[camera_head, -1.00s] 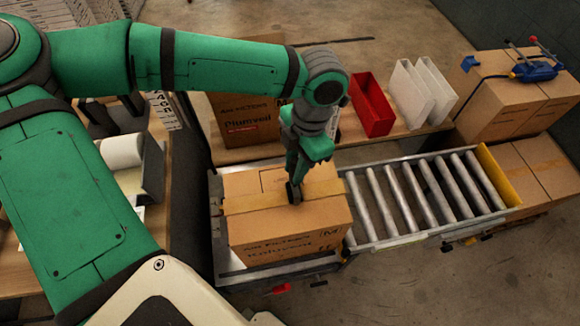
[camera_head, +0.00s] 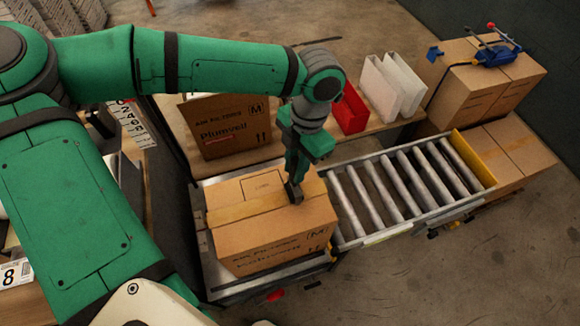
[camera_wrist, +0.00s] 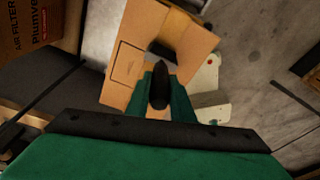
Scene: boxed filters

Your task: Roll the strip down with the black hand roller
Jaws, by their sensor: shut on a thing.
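A closed cardboard air-filter box (camera_head: 270,245) stands on the metal surface at the near end of the roller conveyor. A tan strip (camera_head: 240,210) runs left to right across its top. My gripper (camera_head: 296,172) points down over the right part of the box top, shut on the black hand roller (camera_head: 294,192). The roller is at the strip, right of the box's middle; whether it presses on it I cannot tell. In the wrist view the dark roller (camera_wrist: 158,88) sits between the green fingers, and the box top (camera_wrist: 128,62) shows beyond; the roller's contact is hidden.
The roller conveyor (camera_head: 400,190) leads right to a yellow end plate (camera_head: 472,158). Behind stand another filter box (camera_head: 225,125), a red bin (camera_head: 350,110) and white bins (camera_head: 380,90). Stacked cartons (camera_head: 480,85) with a blue tool (camera_head: 492,55) are at far right.

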